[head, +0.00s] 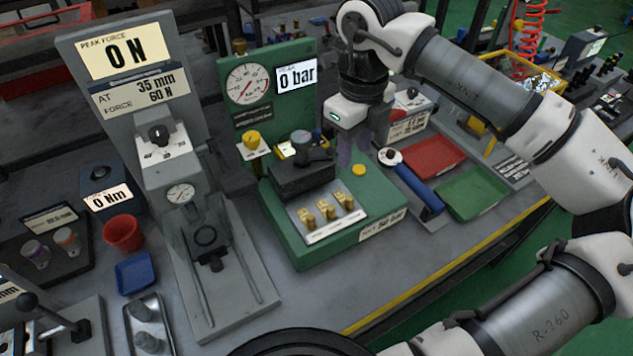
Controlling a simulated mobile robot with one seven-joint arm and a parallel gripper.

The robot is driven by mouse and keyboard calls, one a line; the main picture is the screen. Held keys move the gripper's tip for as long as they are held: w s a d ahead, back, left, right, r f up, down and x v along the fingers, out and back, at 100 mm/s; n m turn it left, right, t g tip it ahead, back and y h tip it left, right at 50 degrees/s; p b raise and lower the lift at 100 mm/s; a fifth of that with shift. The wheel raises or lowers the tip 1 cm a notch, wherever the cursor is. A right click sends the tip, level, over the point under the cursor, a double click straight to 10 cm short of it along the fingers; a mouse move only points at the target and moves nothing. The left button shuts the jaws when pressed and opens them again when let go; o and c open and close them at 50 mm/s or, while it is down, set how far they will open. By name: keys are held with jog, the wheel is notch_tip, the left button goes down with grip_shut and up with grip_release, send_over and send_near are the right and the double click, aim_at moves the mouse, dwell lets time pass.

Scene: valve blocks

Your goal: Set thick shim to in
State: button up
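No part is readably marked as the thick shim; the small labels are too tiny to read. A green test block (290,235) stands in the middle, with a round gauge (247,83) and a display reading 0 bar (297,77). Several small brass pieces (330,210) stand on a pale labelled plate at its front. A dark fixture with a lever (303,165) sits behind them. My gripper (360,148) points down above the block's right rear part. Its fingers look apart, with nothing seen between them; their tips are hard to make out.
A grey force tester (205,235) reading 0 N stands left, with a black knob (158,134). A red cup (123,233) and blue tray (136,272) lie left of it. A blue-handled tool (415,185) and red (432,157) and green trays (473,191) lie right.

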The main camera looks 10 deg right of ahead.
aim_at(349, 198)
notch_tip(349, 198, down, 14)
jog(key=p, duration=0.3)
jog(key=shift+w+d+r, duration=0.1)
grip_shut()
dwell(0.3)
